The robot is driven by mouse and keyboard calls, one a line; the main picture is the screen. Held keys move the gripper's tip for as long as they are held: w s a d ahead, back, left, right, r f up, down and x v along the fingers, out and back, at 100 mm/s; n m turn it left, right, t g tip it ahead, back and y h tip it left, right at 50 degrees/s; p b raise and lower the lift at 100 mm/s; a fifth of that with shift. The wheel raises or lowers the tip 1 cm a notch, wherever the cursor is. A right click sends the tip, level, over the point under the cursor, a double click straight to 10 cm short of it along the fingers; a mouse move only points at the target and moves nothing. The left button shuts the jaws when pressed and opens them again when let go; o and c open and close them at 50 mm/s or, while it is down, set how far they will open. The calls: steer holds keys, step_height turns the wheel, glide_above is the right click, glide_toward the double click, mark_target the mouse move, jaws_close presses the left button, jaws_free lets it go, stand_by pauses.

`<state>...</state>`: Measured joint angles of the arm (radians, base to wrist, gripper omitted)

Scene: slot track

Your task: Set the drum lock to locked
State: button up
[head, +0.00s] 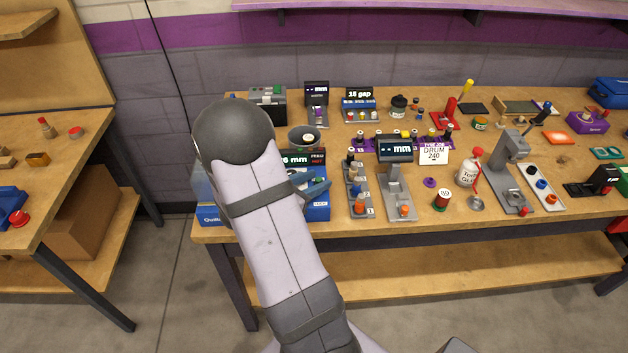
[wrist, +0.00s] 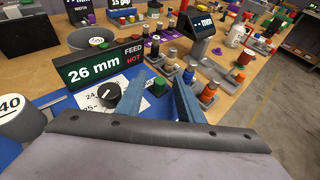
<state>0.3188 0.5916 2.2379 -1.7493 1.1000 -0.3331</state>
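My gripper (wrist: 158,84) is open and empty, its two blue fingers apart over a blue machine at the left of the bench. In the head view my gripper (head: 325,184) is partly hidden by my arm. The machine has a display (wrist: 105,66) reading 26 mm, with FEED and a red HOT. A black knob (wrist: 111,93) with a white pointer line sits left of the fingers on a numbered white label. A grey drum (wrist: 20,122) marked 40 is at far left. I cannot make out the drum lock or its setting.
A card (head: 433,153) reading DRUM 240 stands by a grey stand with a display (head: 396,150). A rack of spools (head: 360,190) is close right of the machine. A grey bowl (wrist: 92,38) is behind the display. The rest of the bench is crowded.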

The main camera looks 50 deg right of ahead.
mark_target(315, 202)
jaws_close()
steer(key=shift+s+a+b, duration=0.3)
steer(key=shift+s+a, duration=1.25)
jaws_free()
steer(key=v, duration=0.7)
steer(key=shift+a+b, duration=0.25)
steer(key=shift+b, duration=0.1)
